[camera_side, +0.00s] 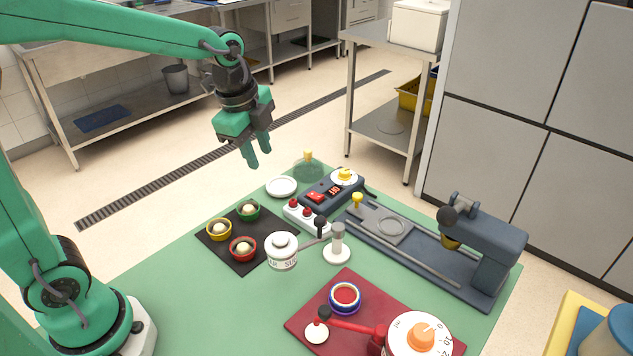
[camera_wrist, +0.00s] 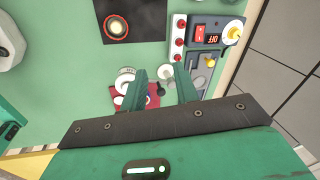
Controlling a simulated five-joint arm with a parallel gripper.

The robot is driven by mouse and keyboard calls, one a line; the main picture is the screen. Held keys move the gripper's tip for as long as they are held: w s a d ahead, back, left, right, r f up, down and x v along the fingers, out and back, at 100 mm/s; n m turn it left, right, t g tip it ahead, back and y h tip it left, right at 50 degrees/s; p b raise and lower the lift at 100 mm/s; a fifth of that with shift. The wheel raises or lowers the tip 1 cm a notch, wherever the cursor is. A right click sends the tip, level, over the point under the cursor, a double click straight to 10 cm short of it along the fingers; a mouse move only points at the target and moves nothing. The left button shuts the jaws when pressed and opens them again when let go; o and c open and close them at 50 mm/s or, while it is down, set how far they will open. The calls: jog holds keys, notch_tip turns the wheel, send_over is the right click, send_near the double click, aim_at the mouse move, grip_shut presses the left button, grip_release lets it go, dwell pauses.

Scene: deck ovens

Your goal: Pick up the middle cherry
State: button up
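Small red balls that look like the cherries sit in a row on a narrow white holder beside a dark control box. The wrist view shows the row at the top, with the middle cherry (camera_wrist: 180,42) between two others. My gripper (camera_side: 259,163) hangs high above the table's back left, fingers down and apart. In the wrist view my gripper (camera_wrist: 160,67) is open and empty, away from the row.
The control box (camera_side: 317,196) adjoins the holder. A white jar (camera_side: 282,256) and a white-based post (camera_side: 337,251) stand in front. A black tray (camera_side: 237,258) with three small bowls is left. A dark rail machine (camera_side: 492,253) is right, a red mat (camera_side: 304,313) at front.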

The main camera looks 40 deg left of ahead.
jog(key=w+d+f+m+g, duration=0.1)
jog(key=w+f+m, duration=0.4)
jog(key=w+m, duration=0.1)
jog(key=m+g, duration=0.1)
jog(key=m, duration=0.5)
send_over(307, 208)
notch_tip(307, 208, down, 6)
jog(key=shift+d+f, duration=0.15)
jog(key=shift+f, duration=0.05)
jog(key=shift+f, duration=1.25)
jog(key=shift+f, duration=0.1)
jog(key=shift+f, duration=2.55)
jog(key=shift+c, duration=0.2)
grip_shut()
